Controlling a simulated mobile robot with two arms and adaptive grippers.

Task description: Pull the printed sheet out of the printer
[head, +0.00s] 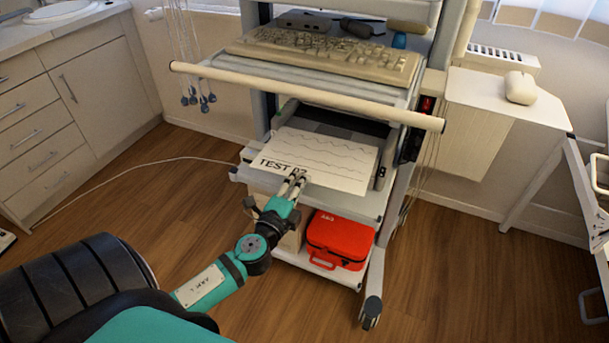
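The printed sheet (331,152) is white with wavy traces and the words "TEST 02" near its front edge. It lies in the printer (365,122) on a middle shelf of the cart, its front part sticking out towards me. My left gripper (295,176) is at the front edge of the sheet, just right of the lettering. Its two fingers are close together and overlap the sheet in the picture. I cannot tell whether they are closed on the paper. My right gripper is not in view.
A pale handrail (300,96) crosses the cart above the printer, below a keyboard (325,55). A red case (340,238) sits on the lowest shelf. Hanging leads (198,98) are at upper left. A dark padded seat (75,290) is at lower left.

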